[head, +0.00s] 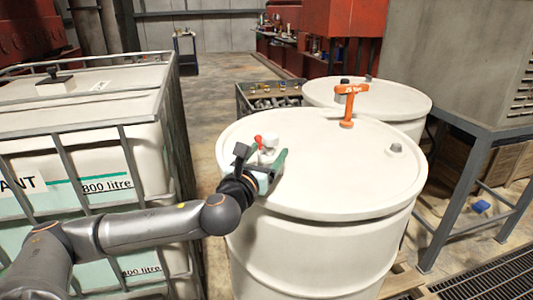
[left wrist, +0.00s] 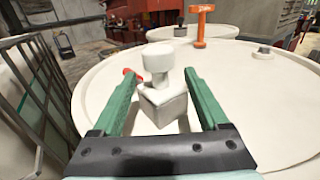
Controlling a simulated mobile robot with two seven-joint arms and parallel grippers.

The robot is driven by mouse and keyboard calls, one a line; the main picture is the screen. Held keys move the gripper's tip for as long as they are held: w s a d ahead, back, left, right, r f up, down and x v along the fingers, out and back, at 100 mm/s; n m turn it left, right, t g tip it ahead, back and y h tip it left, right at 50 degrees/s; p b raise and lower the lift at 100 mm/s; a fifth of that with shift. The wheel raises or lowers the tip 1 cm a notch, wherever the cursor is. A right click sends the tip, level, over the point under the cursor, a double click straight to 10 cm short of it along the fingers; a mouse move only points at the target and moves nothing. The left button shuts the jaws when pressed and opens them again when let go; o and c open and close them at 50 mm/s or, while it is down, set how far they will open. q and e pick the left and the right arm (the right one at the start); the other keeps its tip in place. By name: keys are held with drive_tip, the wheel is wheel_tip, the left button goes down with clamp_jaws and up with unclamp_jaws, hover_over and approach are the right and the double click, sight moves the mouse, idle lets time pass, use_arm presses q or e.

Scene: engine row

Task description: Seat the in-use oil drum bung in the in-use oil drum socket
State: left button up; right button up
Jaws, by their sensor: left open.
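The in-use oil drum (head: 330,185) is a large white drum with a flat rimmed lid. A white fitting (head: 268,143), a square block with a knob on top, stands at the lid's left side; it looks like the bung, but I cannot be sure. My left gripper (head: 262,160) is open at this fitting. In the left wrist view its green fingers lie on both sides of the white fitting (left wrist: 162,98), with gaps visible. A small grey cap (head: 396,148) sits on the lid's right side. I cannot make out an open socket. My right gripper is not in view.
An orange T-shaped tool (head: 347,105) stands upright at the lid's far side. A red piece (left wrist: 131,75) shows beside the fitting. A second white drum (head: 405,98) stands behind. A caged white tank (head: 90,140) is at left, a steel-framed stand (head: 480,160) at right.

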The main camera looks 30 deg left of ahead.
use_arm(q)
drive_tip(key=b+v, duration=0.1)
drive_tip(key=v, duration=0.6)
drive_tip(key=shift+s+f, duration=0.1)
drive_tip(key=p+v, duration=0.5)
drive_tip(key=p, duration=0.3)
drive_tip(key=shift+s, duration=0.2)
idle(0.4)
